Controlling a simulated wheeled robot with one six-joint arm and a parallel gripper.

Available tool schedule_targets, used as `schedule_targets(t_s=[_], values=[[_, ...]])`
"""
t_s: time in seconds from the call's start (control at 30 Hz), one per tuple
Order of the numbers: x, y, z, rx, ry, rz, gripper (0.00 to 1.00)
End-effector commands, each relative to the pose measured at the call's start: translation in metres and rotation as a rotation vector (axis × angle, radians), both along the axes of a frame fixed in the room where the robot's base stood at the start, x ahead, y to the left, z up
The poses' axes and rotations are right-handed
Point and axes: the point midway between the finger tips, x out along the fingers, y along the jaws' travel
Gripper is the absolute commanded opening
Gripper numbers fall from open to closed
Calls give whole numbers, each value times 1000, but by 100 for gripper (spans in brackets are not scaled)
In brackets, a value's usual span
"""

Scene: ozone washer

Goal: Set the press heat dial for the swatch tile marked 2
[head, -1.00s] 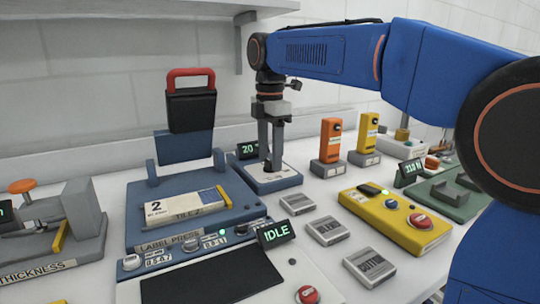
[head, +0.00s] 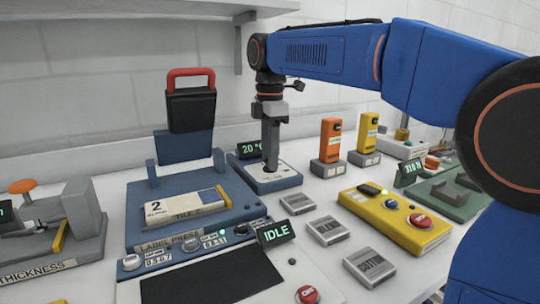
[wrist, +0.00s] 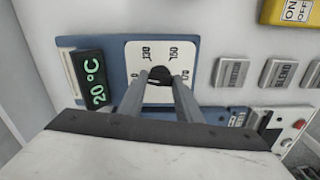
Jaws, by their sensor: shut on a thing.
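The heat dial (wrist: 160,78) is a dark knob on a white scale plate with printed numbers, among them 130 and 150, on a blue box (head: 277,182). My gripper (head: 270,158) points straight down and is shut on the dial; it also shows in the wrist view (wrist: 160,84). A small display (wrist: 92,78) beside the dial reads 20 °C. The label press (head: 140,222) is blue, with its red-handled upper part (head: 190,98) raised. The swatch tile marked 2 (head: 178,206) lies on the press bed.
A dark panel (head: 215,279) with an IDLE display (head: 276,232) stands in front. Small grey label blocks (head: 328,231) and a yellow control box (head: 395,219) lie to the right. Orange (head: 330,141) and yellow (head: 367,133) handheld units stand behind. A thickness gauge (head: 62,220) is at left.

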Motion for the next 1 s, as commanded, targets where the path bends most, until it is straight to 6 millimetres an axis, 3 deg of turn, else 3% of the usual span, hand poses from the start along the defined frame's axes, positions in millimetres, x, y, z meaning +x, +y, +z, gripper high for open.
schedule_targets(t_s=[1.0], values=[[0, 0, 0, -1, 0, -946, 9]])
